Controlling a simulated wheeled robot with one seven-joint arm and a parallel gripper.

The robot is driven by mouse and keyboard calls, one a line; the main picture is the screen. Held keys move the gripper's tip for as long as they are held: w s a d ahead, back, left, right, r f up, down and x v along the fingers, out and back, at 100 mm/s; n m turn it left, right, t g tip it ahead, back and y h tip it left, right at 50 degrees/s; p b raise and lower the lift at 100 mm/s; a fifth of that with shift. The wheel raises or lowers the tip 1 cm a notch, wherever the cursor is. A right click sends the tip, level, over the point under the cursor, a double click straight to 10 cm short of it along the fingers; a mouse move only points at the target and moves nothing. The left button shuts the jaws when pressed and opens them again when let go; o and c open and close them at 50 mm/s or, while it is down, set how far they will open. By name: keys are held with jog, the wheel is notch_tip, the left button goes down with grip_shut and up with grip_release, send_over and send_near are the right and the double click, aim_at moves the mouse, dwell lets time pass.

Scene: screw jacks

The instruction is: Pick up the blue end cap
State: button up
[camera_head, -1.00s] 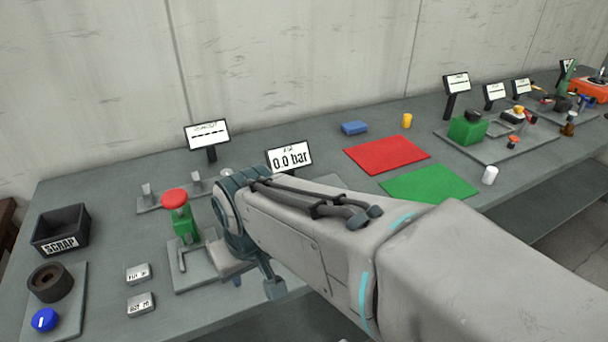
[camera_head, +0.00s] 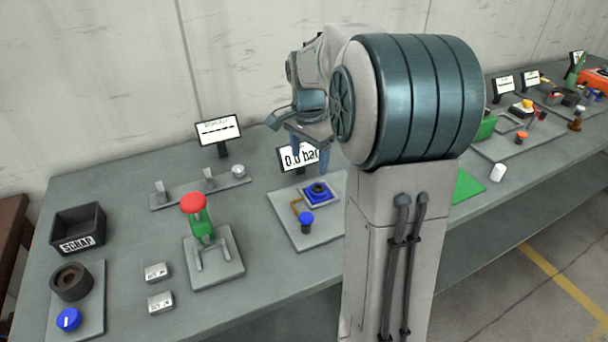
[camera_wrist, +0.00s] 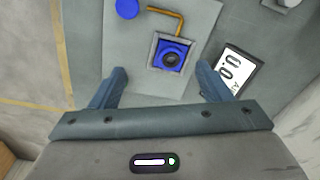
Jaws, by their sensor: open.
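A blue square piece with a dark round centre, which looks like the blue end cap (camera_head: 319,191), sits in a square-rimmed holder on a grey plate (camera_head: 292,227). In the wrist view the blue piece (camera_wrist: 170,56) lies beyond and between my two fingertips, nearer the middle of the gap. My gripper (camera_head: 310,160) is above and behind the holder in the head view, pointing down. In the wrist view my gripper (camera_wrist: 162,74) is open with nothing between its fingers. The fingers appear apart from the piece; their exact height above it is unclear.
A blue button (camera_head: 306,218) stands on the same plate, joined to the holder by a brass tube. A 0.0 bar display (camera_head: 298,157) stands close behind, near one finger. A green press with a red knob (camera_head: 195,203) is to the left. My arm hides the right middle of the bench.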

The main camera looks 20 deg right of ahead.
aim_at(318, 188)
jog(key=w+d+f+m, duration=0.1)
jog(key=w+d+m, duration=0.3)
jog(key=d, duration=0.1)
jog(key=f+p, duration=0.1)
jog(key=f, duration=0.6)
jog(key=f+p, duration=0.1)
jog(key=f, duration=0.6)
jog(key=shift+w+p, duration=0.2)
jog(key=shift+p, duration=0.2)
jog(key=shift+r, duration=0.1)
jog(key=c, duration=1.2)
